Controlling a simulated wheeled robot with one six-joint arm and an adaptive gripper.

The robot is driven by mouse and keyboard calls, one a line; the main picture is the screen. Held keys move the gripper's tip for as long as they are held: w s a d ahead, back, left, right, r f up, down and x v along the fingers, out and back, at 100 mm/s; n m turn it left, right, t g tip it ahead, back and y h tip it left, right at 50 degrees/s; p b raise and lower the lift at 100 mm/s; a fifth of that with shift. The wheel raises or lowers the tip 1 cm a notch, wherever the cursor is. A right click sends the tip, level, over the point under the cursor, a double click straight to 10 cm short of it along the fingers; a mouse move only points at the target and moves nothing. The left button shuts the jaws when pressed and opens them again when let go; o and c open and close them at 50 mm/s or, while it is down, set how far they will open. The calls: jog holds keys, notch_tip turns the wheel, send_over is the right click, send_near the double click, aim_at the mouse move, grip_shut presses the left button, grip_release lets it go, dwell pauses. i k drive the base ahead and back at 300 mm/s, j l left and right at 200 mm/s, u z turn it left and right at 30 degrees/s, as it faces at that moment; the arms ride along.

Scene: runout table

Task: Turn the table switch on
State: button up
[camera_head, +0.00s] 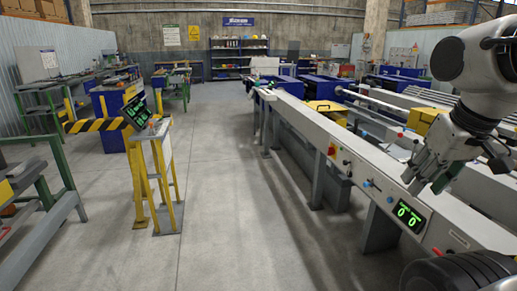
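The long grey runout table (350,172) runs along the right side. My gripper (425,186) hangs from the arm at the right, above and behind the display in the picture, and nothing is visibly held. The gap between its fingers is unclear.
A yellow stand (163,180) with a tilted green-lit panel (137,112) and a striped barrier (95,126) stands left of the aisle. A green-framed bench (50,200) is at far left. The grey floor (240,200) between is clear.

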aim_at(331, 150)
jog(key=i, duration=2.05)
jog(key=i+z, duration=0.25)
jog(key=i+j+z, duration=0.1)
jog(key=z, duration=0.15)
jog(key=i, duration=0.1)
